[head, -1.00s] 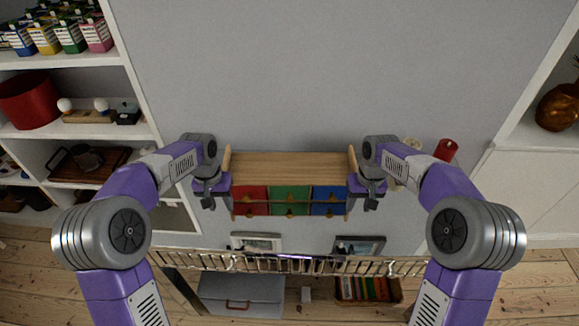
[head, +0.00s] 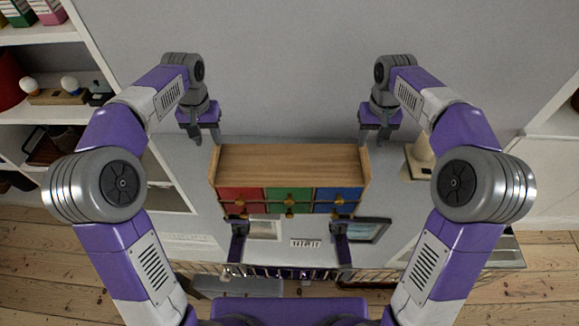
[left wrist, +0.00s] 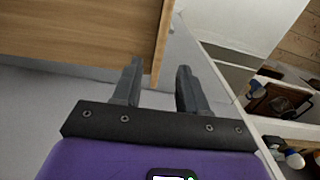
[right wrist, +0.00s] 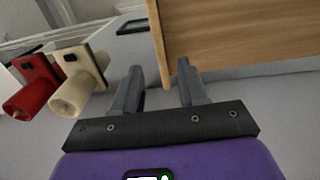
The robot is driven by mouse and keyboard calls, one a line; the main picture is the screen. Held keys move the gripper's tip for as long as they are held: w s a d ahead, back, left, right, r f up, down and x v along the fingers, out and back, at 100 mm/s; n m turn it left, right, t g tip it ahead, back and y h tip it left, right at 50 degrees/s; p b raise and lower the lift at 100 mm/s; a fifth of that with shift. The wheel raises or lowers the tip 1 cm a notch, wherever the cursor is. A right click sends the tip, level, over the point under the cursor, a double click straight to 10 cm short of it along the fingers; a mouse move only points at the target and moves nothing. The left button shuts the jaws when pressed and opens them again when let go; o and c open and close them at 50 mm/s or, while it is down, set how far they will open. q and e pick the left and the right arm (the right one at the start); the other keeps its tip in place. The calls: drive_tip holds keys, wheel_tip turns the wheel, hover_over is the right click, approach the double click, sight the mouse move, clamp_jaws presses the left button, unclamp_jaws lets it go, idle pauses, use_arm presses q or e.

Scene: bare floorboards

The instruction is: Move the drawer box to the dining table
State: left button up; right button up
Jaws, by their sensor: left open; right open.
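The drawer box (head: 290,165) is a wooden cabinet with red, green and blue drawer fronts and small knobs. It is upright in the middle of the head view, above two purple-and-dark supports whose contact with it I cannot make out. My left gripper (head: 207,141) is open and empty just beyond its far left corner. My right gripper (head: 374,141) is open and empty just beyond its far right corner. In the left wrist view the box's wooden panel (left wrist: 75,28) is beside the left gripper's fingers. In the right wrist view the panel (right wrist: 245,30) is beside the right gripper's fingers.
White shelves (head: 45,38) with goods stand at left, a white cabinet (head: 555,165) at right. A grey wall is behind the box. A cream object (right wrist: 75,95) and a red one (right wrist: 30,90) are near my right gripper. A picture frame (head: 368,230) shows below the box.

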sight(213, 152)
use_arm(q)
wheel_tip(213, 152, down, 8)
drive_tip(key=shift+w+r, duration=0.1)
drive_tip(key=shift+r, duration=0.1)
use_arm(e)
wheel_tip(213, 152, down, 8)
drive_tip(key=shift+w+r, duration=0.1)
drive_tip(key=shift+r, duration=0.1)
use_arm(q)
clamp_jaws()
use_arm(e)
clamp_jaws()
use_arm(q)
drive_tip(key=shift+r, duration=0.15)
use_arm(e)
drive_tip(key=shift+r, duration=0.1)
idle(0.6)
